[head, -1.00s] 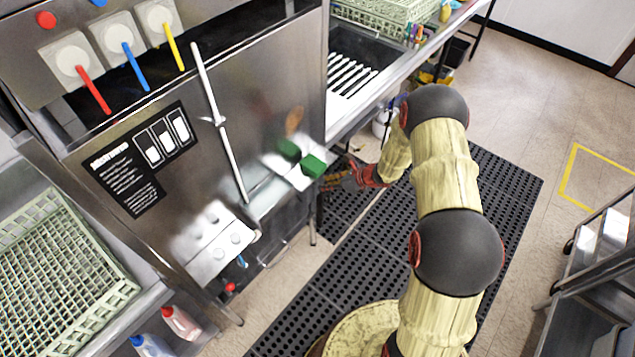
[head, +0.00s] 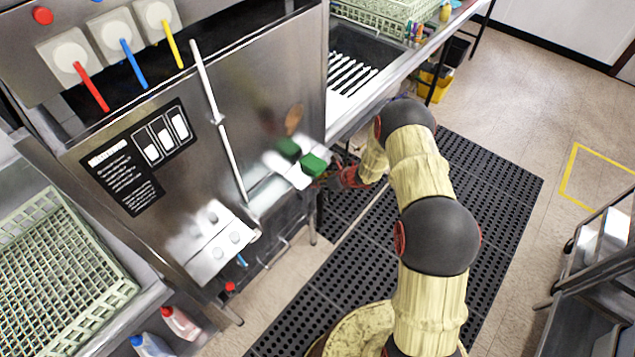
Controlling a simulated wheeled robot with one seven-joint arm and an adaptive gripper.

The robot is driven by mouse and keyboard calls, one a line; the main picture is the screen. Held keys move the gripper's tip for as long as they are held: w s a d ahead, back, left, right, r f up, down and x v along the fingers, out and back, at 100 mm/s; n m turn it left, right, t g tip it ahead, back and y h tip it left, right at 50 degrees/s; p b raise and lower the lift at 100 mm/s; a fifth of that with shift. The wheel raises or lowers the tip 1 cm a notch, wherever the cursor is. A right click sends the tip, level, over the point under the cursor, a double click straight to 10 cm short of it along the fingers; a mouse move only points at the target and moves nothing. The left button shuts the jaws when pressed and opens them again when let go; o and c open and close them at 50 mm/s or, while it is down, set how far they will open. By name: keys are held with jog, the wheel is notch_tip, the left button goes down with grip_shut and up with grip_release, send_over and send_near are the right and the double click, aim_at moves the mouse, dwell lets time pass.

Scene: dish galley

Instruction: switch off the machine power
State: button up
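The dish machine (head: 270,110) is a large stainless steel cabinet at the left and middle of the head view. A green block-like switch (head: 313,164) stands out from a white plate (head: 298,179) low on the machine's right side. A blurred reflection of it shows in the steel. My gripper (head: 325,180) is beside the green switch, just to its right and slightly below. It is small and dark in the picture. I cannot tell whether it touches the switch, or whether its fingers are apart.
Red (head: 91,87), blue (head: 134,64) and yellow (head: 172,44) levers sit on the upper machine. A white panel with knobs (head: 221,246) is lower down. Green racks (head: 52,255) lie at left. A counter (head: 400,75) borders my arm; a cart (head: 590,270) stands right.

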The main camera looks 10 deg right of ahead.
jog(key=shift+c, duration=0.6)
grip_shut()
jog(key=shift+f+b, duration=0.1)
jog(key=shift+b, duration=0.25)
jog(key=f+t+y+b, duration=0.1)
jog(key=t+y+b, duration=0.1)
jog(key=b, duration=0.4)
jog(key=f+t+y+b, duration=0.2)
jog(key=t+b, duration=0.1)
jog(key=b, duration=0.4)
jog(key=f+t+y+b, duration=0.1)
jog(key=t+b, duration=0.1)
jog(key=b, duration=0.4)
jog(key=shift+s+d+f+y, duration=0.15)
jog(key=shift+s+d+y, duration=0.05)
jog(key=shift+y, duration=0.2)
jog(key=shift+t+b, duration=0.4)
